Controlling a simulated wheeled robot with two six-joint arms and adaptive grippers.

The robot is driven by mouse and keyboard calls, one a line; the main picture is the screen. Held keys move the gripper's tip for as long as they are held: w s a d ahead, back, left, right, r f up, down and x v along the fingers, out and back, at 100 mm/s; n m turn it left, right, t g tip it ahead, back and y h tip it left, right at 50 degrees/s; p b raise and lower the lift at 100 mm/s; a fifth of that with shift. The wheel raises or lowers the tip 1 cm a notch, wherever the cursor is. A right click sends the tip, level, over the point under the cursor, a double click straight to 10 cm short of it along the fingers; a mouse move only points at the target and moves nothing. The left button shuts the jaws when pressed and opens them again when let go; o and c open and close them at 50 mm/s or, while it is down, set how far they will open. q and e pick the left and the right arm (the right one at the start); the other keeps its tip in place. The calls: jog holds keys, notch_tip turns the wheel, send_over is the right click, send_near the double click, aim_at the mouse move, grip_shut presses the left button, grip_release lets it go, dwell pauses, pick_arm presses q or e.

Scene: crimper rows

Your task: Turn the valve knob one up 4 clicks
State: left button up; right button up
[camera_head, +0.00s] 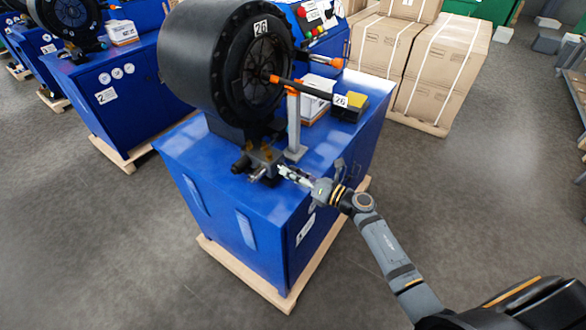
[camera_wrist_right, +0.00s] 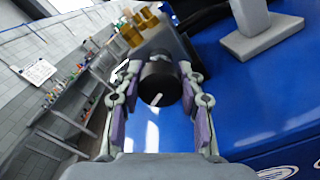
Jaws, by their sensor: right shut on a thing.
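The black valve knob (camera_wrist_right: 160,82) sits between the two fingers of my right gripper (camera_wrist_right: 161,88) in the right wrist view. A short white mark shows on the lower part of its face, slanting slightly. The fingers close on the knob from both sides. In the head view my right gripper (camera_head: 287,172) reaches in from the right to the grey valve block (camera_head: 263,158) on top of the blue machine. The gripped knob is mostly hidden there by the fingers. Another dark fitting (camera_head: 240,164) sticks out from the block's left. My left gripper is not in view.
The blue cabinet (camera_head: 260,215) stands on a wooden pallet (camera_head: 258,286). A large black drum (camera_head: 235,65) and a grey post (camera_head: 293,122) rise behind the block. Brass fittings (camera_wrist_right: 138,25) show in the wrist view. Strapped cartons (camera_head: 440,65) stand at the back right.

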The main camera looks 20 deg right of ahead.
jog(key=m+p, duration=0.4)
jog(key=m, duration=0.3)
jog(key=shift+r+p, duration=0.15)
jog(key=shift+p, duration=0.25)
jog(key=m+p, duration=0.1)
jog(key=m, duration=0.1)
jog(key=m+p, duration=0.2)
jog(key=m, duration=0.1)
jog(key=shift+f+m, duration=0.2)
jog(key=shift+m, duration=0.1)
jog(key=o, duration=1.2)
jog(key=shift+s+d, duration=0.15)
jog(key=v, duration=1.1)
jog(key=shift+s+d, duration=0.2)
jog(key=shift+s, duration=0.05)
